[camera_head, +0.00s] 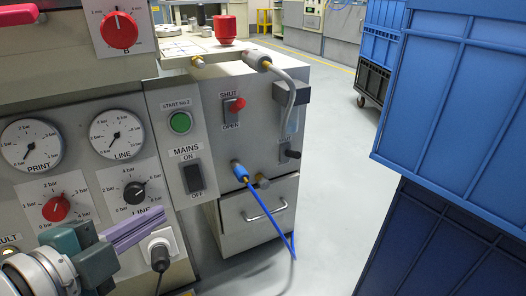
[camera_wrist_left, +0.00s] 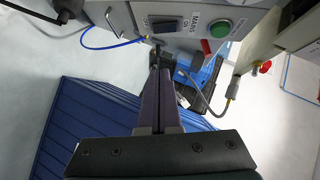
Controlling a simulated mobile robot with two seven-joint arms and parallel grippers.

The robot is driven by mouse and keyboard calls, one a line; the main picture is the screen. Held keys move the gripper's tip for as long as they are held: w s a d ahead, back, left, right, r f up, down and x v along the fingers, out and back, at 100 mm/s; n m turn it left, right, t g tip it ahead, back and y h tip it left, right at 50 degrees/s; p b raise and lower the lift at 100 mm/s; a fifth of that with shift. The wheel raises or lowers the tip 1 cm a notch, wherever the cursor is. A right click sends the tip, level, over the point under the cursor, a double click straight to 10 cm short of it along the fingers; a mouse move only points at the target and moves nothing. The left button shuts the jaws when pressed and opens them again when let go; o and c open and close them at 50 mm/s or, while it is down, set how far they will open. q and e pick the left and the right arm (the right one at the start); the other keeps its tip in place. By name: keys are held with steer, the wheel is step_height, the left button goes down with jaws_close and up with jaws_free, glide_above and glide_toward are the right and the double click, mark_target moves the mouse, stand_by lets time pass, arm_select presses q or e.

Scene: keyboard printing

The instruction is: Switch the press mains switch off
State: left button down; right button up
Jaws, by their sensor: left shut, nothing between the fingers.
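The mains switch (camera_head: 193,177) is a black rocker on the grey press panel, with MAINS and ON printed above it and OFF below it. I cannot tell which way it is tipped. It also shows near the top of the left wrist view (camera_wrist_left: 166,23). My left gripper (camera_head: 160,214) has purple fingers, shut together and empty. In the head view they lie to the lower left of the switch. In the left wrist view the fingertips (camera_wrist_left: 160,70) appear below the switch with a visible gap. My right gripper is in neither view.
A green START button (camera_head: 180,122) sits above the switch. Gauges and knobs fill the panel to the left, with a black plug (camera_head: 160,255) below the gripper. A blue hose (camera_head: 268,207) hangs to the right. Blue crates (camera_head: 455,90) stand at the right; floor shows between.

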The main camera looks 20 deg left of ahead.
arm_select(q)
steer(key=shift+w+f, duration=0.1)
steer(key=b, duration=0.8)
glide_toward(202, 184)
steer(key=x, duration=0.5)
steer(key=shift+w+a, duration=0.1)
steer(key=shift+w, duration=0.25)
